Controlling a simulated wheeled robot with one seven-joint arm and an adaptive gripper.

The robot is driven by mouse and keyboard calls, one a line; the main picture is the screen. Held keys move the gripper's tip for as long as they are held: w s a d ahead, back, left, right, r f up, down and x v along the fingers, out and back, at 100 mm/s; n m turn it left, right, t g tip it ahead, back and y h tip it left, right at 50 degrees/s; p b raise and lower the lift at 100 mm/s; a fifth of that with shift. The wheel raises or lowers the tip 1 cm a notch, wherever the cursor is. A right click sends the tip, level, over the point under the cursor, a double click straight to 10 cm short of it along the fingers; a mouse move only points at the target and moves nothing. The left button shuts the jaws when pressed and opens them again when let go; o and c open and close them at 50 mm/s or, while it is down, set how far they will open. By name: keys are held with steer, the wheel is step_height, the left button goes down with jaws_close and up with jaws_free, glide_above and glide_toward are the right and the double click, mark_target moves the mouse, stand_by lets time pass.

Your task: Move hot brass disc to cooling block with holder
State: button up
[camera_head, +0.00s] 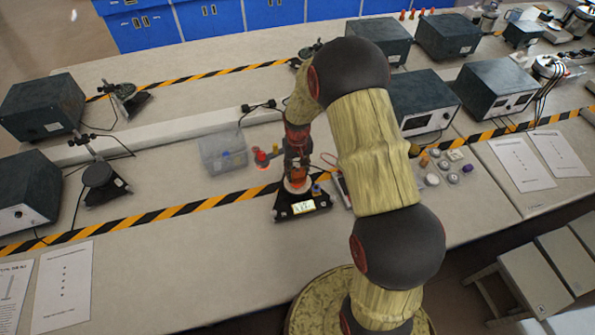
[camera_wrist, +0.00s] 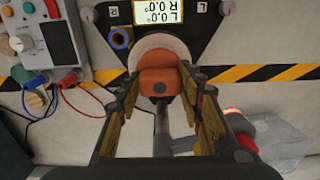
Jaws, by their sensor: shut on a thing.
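My gripper (camera_wrist: 160,84) is shut on an orange block-shaped grip (camera_wrist: 158,76), seemingly the holder's handle, with a grey rod running from it. In the head view my gripper (camera_head: 296,178) is above a black base with a readout (camera_head: 303,207); the base also shows in the wrist view (camera_wrist: 203,38). A pale round plate (camera_wrist: 165,45) on that base lies beyond the grip; I cannot tell if they touch. A small glowing orange-red spot (camera_wrist: 233,112), possibly the hot brass disc, is right of my gripper, by red and dark parts. I cannot clearly identify the cooling block.
A clear plastic bin (camera_head: 222,153) stands left of my gripper. A meter box (camera_wrist: 50,38) with red and blue leads is at the wrist view's left. Small round pieces (camera_head: 432,179) lie to the right.

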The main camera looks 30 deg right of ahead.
steer(key=shift+f+b, duration=0.55)
steer(key=shift+f, duration=0.3)
stand_by(1.4)
steer(key=shift+r, duration=0.2)
steer(key=shift+r+p, duration=0.35)
steer(key=shift+r, duration=0.1)
steer(key=shift+r+p, duration=0.35)
steer(key=shift+r, duration=0.2)
steer(key=s+d, duration=0.2)
steer(key=d, duration=0.3)
steer(key=shift+d, duration=0.3)
stand_by(0.4)
